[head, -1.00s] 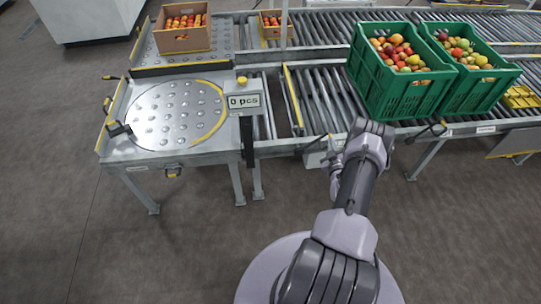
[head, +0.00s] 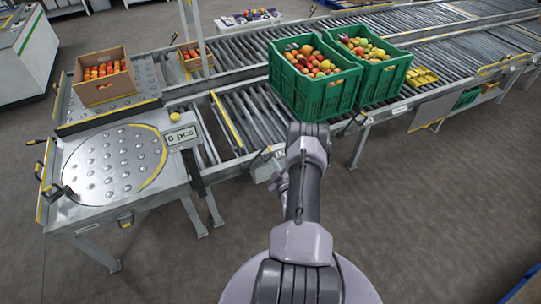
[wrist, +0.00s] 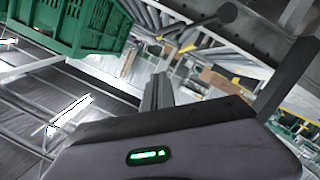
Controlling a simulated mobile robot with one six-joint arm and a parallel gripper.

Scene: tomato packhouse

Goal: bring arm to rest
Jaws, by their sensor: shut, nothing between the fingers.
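My arm reaches forward from the bottom middle of the head view, its wrist end (head: 308,145) below the front green crate. The gripper beyond it is mostly hidden there by my own links. In the wrist view my gripper (wrist: 157,90) shows its two fingers together with nothing between them, above the housing with a green light. The front green crate (head: 312,98), full of mixed tomatoes, stands on the roller conveyor just past my wrist. Its green wall also shows at the upper left of the wrist view (wrist: 75,25).
A second green crate (head: 385,82) stands beside it. The conveyor edge (head: 412,98) runs across ahead of me. At left are a round ball-topped table (head: 110,165), a "0 pcs" display (head: 181,137) and a cardboard box of tomatoes (head: 103,90). Floor at right (head: 450,200) is clear.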

